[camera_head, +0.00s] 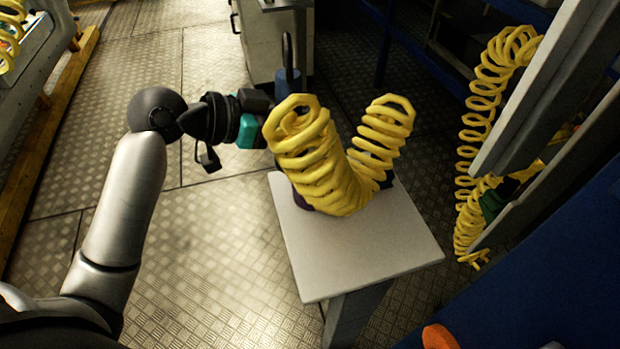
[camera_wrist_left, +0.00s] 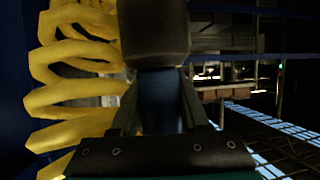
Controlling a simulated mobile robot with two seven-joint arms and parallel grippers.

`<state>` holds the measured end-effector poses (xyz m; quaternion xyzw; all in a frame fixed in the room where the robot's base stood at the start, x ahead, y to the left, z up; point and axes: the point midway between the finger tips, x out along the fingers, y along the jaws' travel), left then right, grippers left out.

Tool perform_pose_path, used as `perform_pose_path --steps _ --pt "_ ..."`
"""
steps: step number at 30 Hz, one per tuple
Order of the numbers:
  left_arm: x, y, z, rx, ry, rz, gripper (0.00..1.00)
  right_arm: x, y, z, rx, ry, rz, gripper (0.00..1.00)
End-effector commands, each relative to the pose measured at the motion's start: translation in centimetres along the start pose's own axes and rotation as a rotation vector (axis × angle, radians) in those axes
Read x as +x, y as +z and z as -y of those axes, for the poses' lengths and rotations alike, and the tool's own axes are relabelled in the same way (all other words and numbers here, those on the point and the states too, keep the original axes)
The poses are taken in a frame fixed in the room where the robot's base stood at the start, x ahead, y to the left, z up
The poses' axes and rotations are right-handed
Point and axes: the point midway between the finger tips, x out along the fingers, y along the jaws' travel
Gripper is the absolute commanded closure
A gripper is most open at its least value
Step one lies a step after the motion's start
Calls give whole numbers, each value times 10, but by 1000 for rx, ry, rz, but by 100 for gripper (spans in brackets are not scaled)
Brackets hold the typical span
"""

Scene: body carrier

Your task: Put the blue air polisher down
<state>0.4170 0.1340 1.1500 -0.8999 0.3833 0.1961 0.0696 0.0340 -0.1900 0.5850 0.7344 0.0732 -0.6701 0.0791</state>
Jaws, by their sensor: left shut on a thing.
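The blue air polisher (camera_head: 288,80) is upright in the head view, with a dark stem on top. A thick yellow coiled hose (camera_head: 325,165) hides most of its lower part. My left gripper (camera_head: 268,108) comes in from the left and is shut on the polisher; its fingertips are partly hidden by the coil. In the left wrist view the polisher's dark blue body (camera_wrist_left: 158,95) is between the fingers. A small light grey table (camera_head: 385,250) is below the coil. Dark parts show under the coil at the tabletop; I cannot tell whether they rest on it. My right gripper is not in view.
The front and right of the tabletop are bare. A grey cabinet (camera_head: 270,40) stands behind the table. More yellow coiled hose (camera_head: 480,130) hangs at the right beside grey panels. An orange item (camera_head: 438,337) is at the bottom right. The metal floor at left is open.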

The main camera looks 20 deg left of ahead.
Motion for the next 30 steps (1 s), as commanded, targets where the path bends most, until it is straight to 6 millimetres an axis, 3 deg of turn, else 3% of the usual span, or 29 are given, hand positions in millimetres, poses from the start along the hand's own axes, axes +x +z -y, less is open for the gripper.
perform_pose_path --steps 1,6,16,20,30 --pt "-3 -22 2 0 -18 -5 100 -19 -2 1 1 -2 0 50" --pt "2 -58 9 -17 -77 -14 100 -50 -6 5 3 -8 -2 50" --pt "7 -91 13 -27 -133 -37 100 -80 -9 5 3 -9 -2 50" --pt "11 -86 14 -30 -138 -39 100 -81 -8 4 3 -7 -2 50" --pt "42 -18 15 -35 -137 -37 100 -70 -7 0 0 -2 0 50"
